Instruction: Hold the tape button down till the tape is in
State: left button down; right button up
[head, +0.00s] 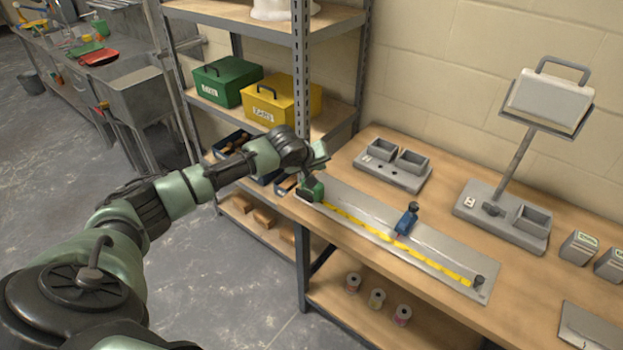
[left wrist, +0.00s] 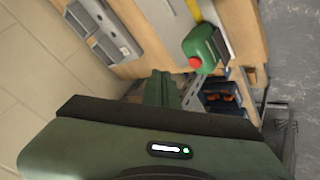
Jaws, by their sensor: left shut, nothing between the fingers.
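A green tape measure (head: 310,191) sits at the left end of a long grey plate (head: 440,247) on the workbench. Its yellow tape (head: 360,226) is out along the plate, reaching to a small dark post (head: 478,281) at the right end. In the left wrist view the tape measure (left wrist: 203,46) shows a red button (left wrist: 195,62) on its near side. My left gripper (head: 319,160) is shut and empty, just above the tape measure in the head view. In the left wrist view its fingers (left wrist: 160,88) are apart from the button. My right gripper is out of view.
A blue clamp-like piece (head: 406,221) stands at the tape midway. Behind the plate are a grey two-bin tray (head: 393,166) and a stand (head: 505,213). A shelf rack with green (head: 226,80) and yellow (head: 282,100) boxes stands left of the bench.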

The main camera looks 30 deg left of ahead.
pick_arm(q)
jog(key=shift+n+t+y, duration=0.3)
jog(key=shift+n, duration=0.5)
jog(key=a+r, duration=0.2)
jog(key=w+a+r, duration=0.1)
jog(key=shift+w+a+r, duration=0.2)
jog(key=shift+a+r, duration=0.15)
jog(key=shift+r, duration=0.05)
notch_tip(320, 180, down, 8)
jog(key=b, duration=0.7)
jog(key=shift+f+b, duration=0.3)
jog(key=shift+f, duration=0.1)
dwell(0.6)
jog(key=shift+f, duration=0.45)
